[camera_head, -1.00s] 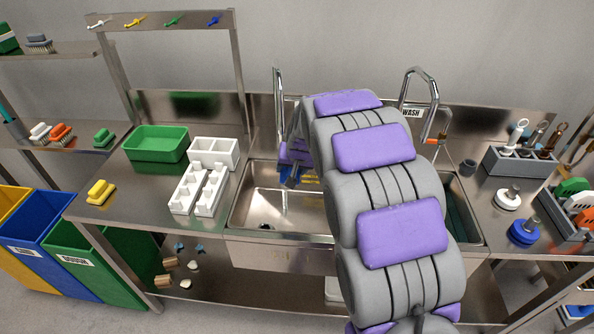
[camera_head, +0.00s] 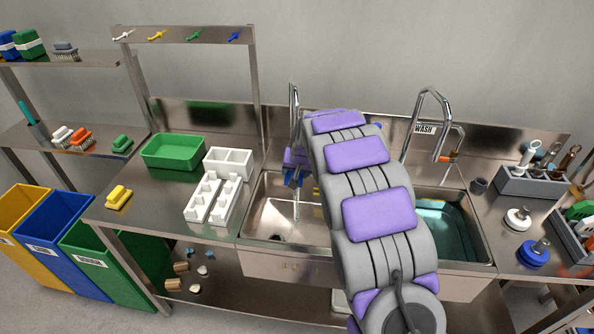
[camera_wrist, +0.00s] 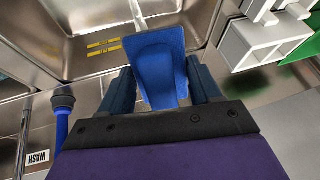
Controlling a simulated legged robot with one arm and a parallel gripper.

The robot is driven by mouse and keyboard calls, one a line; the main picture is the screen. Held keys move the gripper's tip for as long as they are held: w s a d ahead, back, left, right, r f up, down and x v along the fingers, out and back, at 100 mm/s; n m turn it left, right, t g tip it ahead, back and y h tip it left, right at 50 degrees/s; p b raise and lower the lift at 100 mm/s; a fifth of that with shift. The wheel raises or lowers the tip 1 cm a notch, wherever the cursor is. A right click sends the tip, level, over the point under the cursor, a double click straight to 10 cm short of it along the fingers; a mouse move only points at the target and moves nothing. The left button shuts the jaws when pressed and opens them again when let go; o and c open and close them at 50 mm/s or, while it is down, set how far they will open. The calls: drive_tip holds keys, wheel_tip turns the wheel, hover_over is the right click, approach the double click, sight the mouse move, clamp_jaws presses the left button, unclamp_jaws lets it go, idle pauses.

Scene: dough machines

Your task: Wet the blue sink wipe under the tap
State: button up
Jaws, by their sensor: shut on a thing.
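The blue sink wipe (camera_wrist: 160,65) is held between the two dark fingers of my gripper (camera_wrist: 162,88) in the wrist view, its flat face turned to the camera. In the head view my gripper (camera_head: 292,170) is over the left sink basin (camera_head: 275,222), beside the left tap (camera_head: 294,105). My arm hides much of this area. A thin pale streak, perhaps water, runs down into the basin below the gripper. I cannot tell whether it touches the wipe.
White holders (camera_head: 212,198) and a green tub (camera_head: 173,151) stand left of the sink. The right basin (camera_head: 445,225) holds dark teal liquid under the right tap (camera_head: 430,95). In the wrist view a dark-tipped blue rod (camera_wrist: 63,112) is close to the gripper's left.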

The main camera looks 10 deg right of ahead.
drive_tip(key=shift+d, duration=0.2)
idle(0.3)
drive_tip(key=shift+s+a+r, duration=0.1)
drive_tip(key=shift+s+a, duration=0.2)
drive_tip(key=shift+s, duration=0.1)
drive_tip(key=s+a+b, duration=0.1)
drive_tip(key=s+a, duration=0.2)
drive_tip(key=s, duration=0.3)
drive_tip(key=shift+a, duration=0.25)
drive_tip(key=shift+s, duration=0.1)
idle(1.1)
drive_tip(key=s+a+r+p, duration=0.1)
drive_tip(key=s+a+r, duration=0.1)
drive_tip(key=s+r, duration=0.1)
drive_tip(key=shift+s+a+r+p, duration=0.2)
drive_tip(key=shift+s+r+p, duration=0.2)
drive_tip(key=shift+s, duration=0.25)
